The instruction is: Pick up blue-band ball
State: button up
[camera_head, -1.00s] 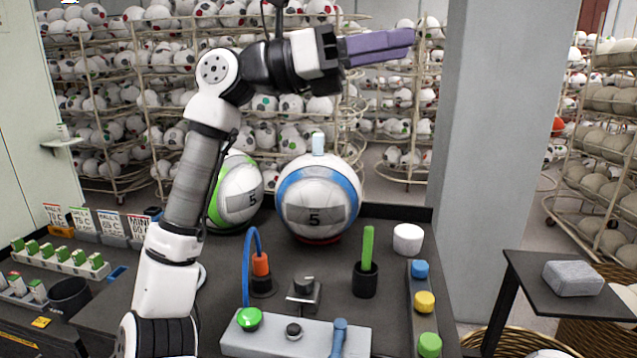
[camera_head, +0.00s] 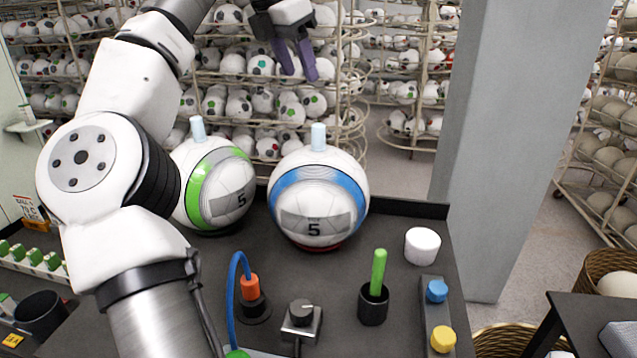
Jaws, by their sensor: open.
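The blue-band ball (camera_head: 318,196) is white with a blue band and a dark label with a 5. It rests on a dark red base on the black table, with a pale blue peg (camera_head: 318,137) on its top. My gripper (camera_head: 297,75) hangs above it, purple fingers pointing down. The fingers are apart and empty, with clear space between their tips and the peg. A white ball with a green band (camera_head: 214,182) stands just left of it, partly behind my arm, with a similar peg on top.
A grey pillar (camera_head: 494,150) rises at right. Ball racks fill the background.

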aim_at(318, 125)
jog(key=x, duration=0.8)
jog(key=shift+f, duration=0.2)
jog(key=shift+p+x, duration=0.85)
jog(key=shift+x, duration=1.8)
jog(key=shift+s+f, duration=0.1)
jog(key=shift+s, duration=0.1)
grip_shut()
